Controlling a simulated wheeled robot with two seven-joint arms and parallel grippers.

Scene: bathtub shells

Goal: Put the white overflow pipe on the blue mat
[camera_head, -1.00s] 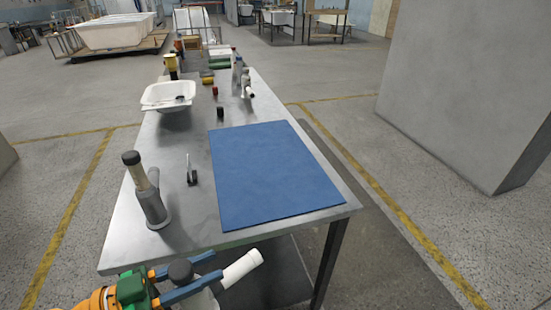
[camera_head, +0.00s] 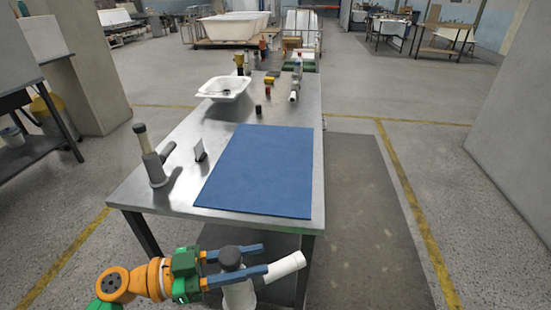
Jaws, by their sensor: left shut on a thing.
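The blue mat (camera_head: 262,170) lies flat and bare on the near right part of the metal table. My left gripper (camera_head: 260,259) has its blue fingers shut on the white overflow pipe (camera_head: 287,265), which has a dark cap on top and a white branch pointing right. The pipe is held upright in front of the table's near edge, apart from the mat. Its lower end is cut off by the picture's bottom edge. My right gripper is not in view.
A white basin (camera_head: 223,88) and several small fittings stand farther back. A wide grey pillar (camera_head: 510,140) rises at right.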

